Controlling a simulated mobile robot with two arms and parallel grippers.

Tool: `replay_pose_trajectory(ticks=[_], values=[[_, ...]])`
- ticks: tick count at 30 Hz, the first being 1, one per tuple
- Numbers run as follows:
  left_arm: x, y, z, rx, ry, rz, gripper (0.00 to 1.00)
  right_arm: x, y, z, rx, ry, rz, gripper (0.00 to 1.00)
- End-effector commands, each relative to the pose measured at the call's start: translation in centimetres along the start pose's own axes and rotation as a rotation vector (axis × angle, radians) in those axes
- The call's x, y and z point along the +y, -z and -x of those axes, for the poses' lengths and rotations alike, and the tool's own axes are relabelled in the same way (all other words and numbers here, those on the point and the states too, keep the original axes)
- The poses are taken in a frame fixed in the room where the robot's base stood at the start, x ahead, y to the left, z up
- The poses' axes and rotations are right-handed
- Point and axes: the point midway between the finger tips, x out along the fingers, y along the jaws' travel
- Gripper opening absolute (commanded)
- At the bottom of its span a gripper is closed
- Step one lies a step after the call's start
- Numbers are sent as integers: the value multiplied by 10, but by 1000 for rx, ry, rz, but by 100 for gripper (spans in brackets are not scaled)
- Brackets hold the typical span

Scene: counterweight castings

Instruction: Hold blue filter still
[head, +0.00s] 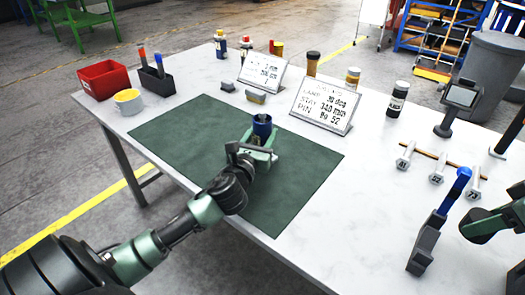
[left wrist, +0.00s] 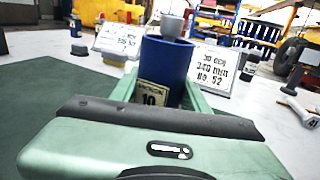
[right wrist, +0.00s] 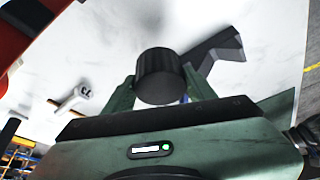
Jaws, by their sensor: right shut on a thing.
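The blue filter (head: 262,126) stands upright on the green mat, an open-topped blue cylinder. In the left wrist view the filter (left wrist: 165,65) shows a pale label with dark print low on its side. My left gripper (head: 260,140) is at the filter, with its green fingers apart on either side of it; any contact is hard to see. My right gripper (head: 472,218) is at the right of the table, shut on a blue-handled tool (head: 455,191) by a dark stand. In the right wrist view a dark round end (right wrist: 160,76) sits between its fingers.
The green mat (head: 170,135) is mostly bare. Two printed signs (head: 324,105) stand behind it. A red bin (head: 103,79), a yellow cup (head: 128,101) and a dark tool holder (head: 157,83) are at the left.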

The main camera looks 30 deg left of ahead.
Motion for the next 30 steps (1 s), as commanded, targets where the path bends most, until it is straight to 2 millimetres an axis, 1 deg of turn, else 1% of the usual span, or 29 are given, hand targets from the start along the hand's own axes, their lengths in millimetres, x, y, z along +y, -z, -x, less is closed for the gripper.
replay_pose_trajectory(ticks=[11,14,17,20,23,30], values=[[0,-3,0,-5,1,-1,0,0,0,0,0,0,0,17],[0,-7,0,-6,1,-2,0,0,1,2,0,0,0,17],[0,-16,0,-7,1,-2,0,0,2,4,0,0,0,17],[0,-30,0,-9,2,-3,0,0,3,8,0,0,0,17],[0,-51,0,-11,2,-4,0,0,5,12,0,0,0,17],[0,-120,0,-14,3,-4,0,0,10,24,0,0,0,17]])
